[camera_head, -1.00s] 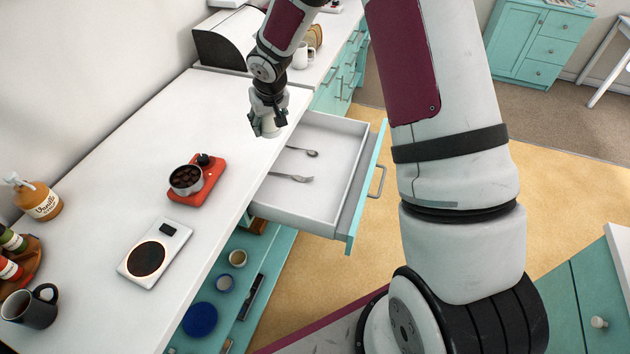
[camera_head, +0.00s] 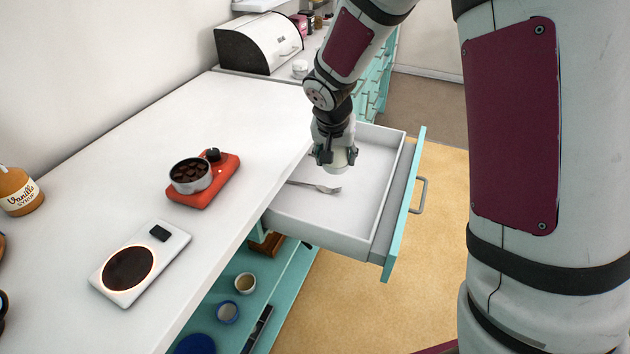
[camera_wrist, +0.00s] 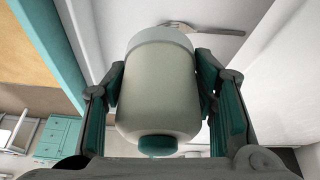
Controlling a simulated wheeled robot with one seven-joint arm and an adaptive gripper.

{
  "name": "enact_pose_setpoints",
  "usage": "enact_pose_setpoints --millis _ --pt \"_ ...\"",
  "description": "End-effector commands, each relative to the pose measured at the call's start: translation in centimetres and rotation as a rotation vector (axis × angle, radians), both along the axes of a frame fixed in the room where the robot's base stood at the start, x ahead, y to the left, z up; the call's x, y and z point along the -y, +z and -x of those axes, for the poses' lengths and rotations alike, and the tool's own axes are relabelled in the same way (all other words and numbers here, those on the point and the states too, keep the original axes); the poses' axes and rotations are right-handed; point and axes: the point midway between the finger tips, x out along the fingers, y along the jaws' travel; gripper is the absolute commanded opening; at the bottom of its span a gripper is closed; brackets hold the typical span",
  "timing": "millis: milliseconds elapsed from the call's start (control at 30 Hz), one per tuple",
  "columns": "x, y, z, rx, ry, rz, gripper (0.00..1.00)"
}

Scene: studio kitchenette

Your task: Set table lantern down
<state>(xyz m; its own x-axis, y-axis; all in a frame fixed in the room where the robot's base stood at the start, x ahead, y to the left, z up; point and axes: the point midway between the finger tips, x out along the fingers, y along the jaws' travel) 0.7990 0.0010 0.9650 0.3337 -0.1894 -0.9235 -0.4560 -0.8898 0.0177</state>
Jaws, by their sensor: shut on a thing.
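The table lantern (camera_wrist: 158,92) is a pale, rounded cylinder with a light band at one end and a green knob at the other. My gripper (camera_wrist: 160,88) is shut on its sides, one finger on each side, in the wrist view. In the head view my gripper (camera_head: 337,157) points down over the open drawer (camera_head: 340,230), and only the pale lower part of the lantern (camera_head: 340,161) shows beneath the fingers. I cannot tell from the head view how high it is above the drawer floor.
A fork (camera_head: 315,187) lies in the drawer. The far counter stretch is clear. A bread box (camera_head: 258,43) stands behind.

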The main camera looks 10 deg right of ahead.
Motion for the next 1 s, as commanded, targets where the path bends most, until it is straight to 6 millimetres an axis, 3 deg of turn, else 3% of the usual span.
enact_pose_setpoints --millis 33,200,500,700,1000 --pt "-0.1 -1.4 -0.6 0.001 -0.025 0.001 0.16" --pt "-0.1 -3.5 -0.6 0.002 -0.132 0.001 0.16" --pt "0.1 -6.2 0.1 0.001 -0.277 -0.001 0.16" --pt "0.1 -7.2 0.5 -0.002 -0.312 0.001 0.16" --pt "0.2 -12.1 0.5 -0.003 -0.312 0.001 0.16"
